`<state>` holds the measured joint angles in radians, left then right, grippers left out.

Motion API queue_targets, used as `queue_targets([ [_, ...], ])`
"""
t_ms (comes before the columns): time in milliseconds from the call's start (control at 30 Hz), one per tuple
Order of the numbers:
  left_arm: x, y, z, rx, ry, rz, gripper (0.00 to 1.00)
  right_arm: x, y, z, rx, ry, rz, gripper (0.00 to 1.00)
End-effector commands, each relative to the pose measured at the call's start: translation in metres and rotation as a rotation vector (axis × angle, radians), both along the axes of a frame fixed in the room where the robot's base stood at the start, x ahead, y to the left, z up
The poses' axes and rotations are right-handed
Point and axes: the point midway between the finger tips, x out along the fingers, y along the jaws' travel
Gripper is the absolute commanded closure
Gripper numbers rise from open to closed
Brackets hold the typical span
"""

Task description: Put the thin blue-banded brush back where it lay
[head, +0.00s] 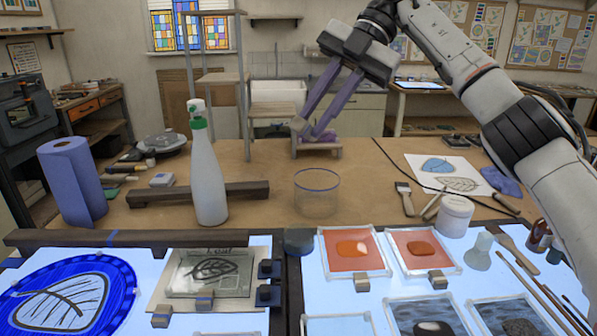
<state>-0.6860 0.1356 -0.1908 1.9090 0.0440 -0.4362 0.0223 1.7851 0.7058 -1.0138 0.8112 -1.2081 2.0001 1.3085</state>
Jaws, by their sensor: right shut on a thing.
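My right gripper (307,131) is raised above the far side of the wooden table, with its purple fingers pointing down and to the left. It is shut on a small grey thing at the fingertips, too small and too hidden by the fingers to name. Several thin brushes (533,295) lie side by side at the lower right, partly on the lit panel. I cannot make out a blue band on any of them, so I cannot tell which is the thin blue-banded brush. My left gripper is not in view.
A white spray bottle (206,172) and a clear glass jar (317,192) stand on the table (270,160). A flat brush (405,198) and a white pot (456,216) are at the right. A small wooden stand (334,154) is behind my gripper.

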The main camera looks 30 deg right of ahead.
Motion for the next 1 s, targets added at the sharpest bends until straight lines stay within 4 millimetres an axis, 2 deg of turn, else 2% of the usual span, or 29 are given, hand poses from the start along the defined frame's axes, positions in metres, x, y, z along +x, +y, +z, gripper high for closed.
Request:
queue_targets([
  [100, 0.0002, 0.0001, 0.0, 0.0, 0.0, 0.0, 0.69, -0.0001, -0.0013, -0.0002, -0.086, -0.014, 0.046, 1.0],
  [467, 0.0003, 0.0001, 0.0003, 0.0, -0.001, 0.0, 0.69, 0.0002, -0.0007, 0.0001, -0.192, -0.034, 0.11, 1.0],
  [667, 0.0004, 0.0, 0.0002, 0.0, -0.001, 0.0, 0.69, -0.0001, 0.0, 0.0009, -0.367, -0.065, 0.215, 1.0],
  [833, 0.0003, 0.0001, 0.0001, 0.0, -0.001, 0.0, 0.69, -0.0004, 0.0001, 0.0004, -0.601, -0.104, 0.357, 1.0],
  [1000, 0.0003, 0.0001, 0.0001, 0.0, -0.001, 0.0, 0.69, 0.0002, -0.0019, -0.0009, -0.674, -0.116, 0.399, 1.0],
])
